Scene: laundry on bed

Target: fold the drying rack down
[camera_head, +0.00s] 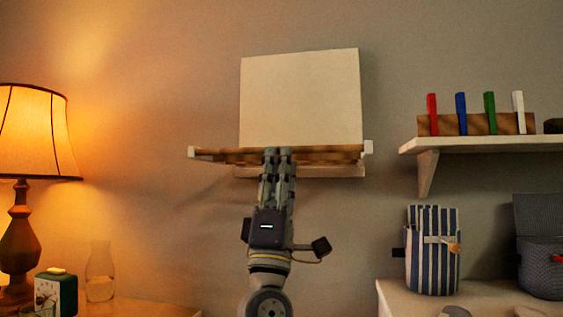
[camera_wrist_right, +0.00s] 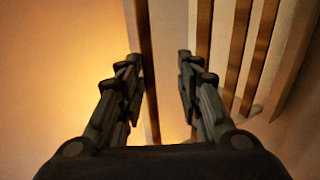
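The drying rack is mounted on the wall, with a pale back panel (camera_head: 300,98) and a wooden slatted frame (camera_head: 215,154) that stands out from the wall, seen nearly edge-on, below the panel. Its slats (camera_wrist_right: 233,60) show in the right wrist view. My right gripper (camera_head: 278,152) is at the middle of the frame's front edge. In the right wrist view the gripper (camera_wrist_right: 160,60) is open, its fingers apart on either side of the outer bar (camera_wrist_right: 148,100); I cannot tell whether they touch it. My left gripper is not in view.
A lit lamp (camera_head: 36,130), a small clock (camera_head: 56,292) and a glass bottle (camera_head: 100,275) stand at the left. At the right are a wall shelf (camera_head: 480,145) with coloured pegs and, below, a striped bag (camera_head: 433,260). The wall around the rack is clear.

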